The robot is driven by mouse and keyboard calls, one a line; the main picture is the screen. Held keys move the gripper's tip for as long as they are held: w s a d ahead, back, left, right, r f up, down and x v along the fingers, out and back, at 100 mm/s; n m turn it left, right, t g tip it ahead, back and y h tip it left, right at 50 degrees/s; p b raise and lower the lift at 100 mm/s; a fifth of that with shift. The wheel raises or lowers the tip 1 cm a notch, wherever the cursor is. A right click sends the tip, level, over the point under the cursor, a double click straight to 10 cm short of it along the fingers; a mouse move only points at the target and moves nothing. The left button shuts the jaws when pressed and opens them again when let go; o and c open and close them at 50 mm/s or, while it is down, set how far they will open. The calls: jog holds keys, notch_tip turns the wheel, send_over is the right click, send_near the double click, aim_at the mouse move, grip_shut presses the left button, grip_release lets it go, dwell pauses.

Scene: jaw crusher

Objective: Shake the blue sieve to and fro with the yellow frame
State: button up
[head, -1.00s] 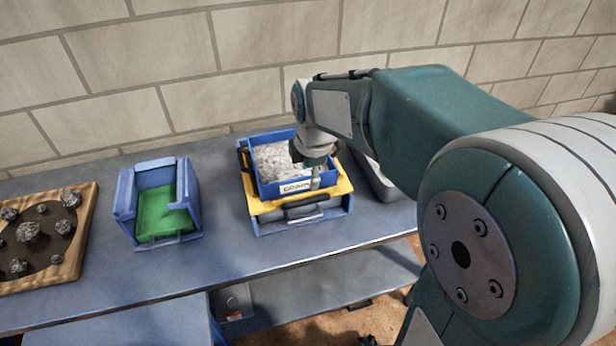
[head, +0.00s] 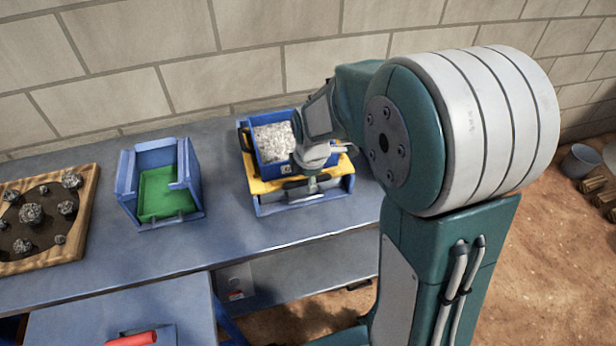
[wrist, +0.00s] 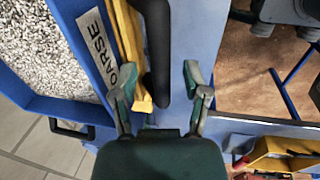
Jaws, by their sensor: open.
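The blue sieve (head: 265,158) holds grey gravel and sits in the yellow frame (head: 262,186) on the bench; its upper right part is hidden by my arm. In the wrist view the sieve (wrist: 82,62) has a label ending "OARSE" on its wall, and the yellow frame (wrist: 128,45) runs beside it. A black handle (wrist: 157,50) lies along the frame's outer side. My gripper (wrist: 152,84) is open, with its two fingers on either side of the handle's near end and no clear grip on it. In the head view my gripper (head: 312,182) is at the frame's front edge, partly hidden.
A blue bin with a green floor (head: 158,195) stands left of the sieve. A wooden tray of several stones (head: 78,232) lies farther left. A red handle (head: 132,339) shows at the bottom. Bare bench (head: 232,220) lies between bin and frame. A brick wall closes the back.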

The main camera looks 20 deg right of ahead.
grip_shut()
jog(key=shift+w, duration=2.75)
grip_release()
notch_tip(320, 180, up, 12)
jog(key=s, duration=0.2)
jog(key=shift+f, duration=0.2)
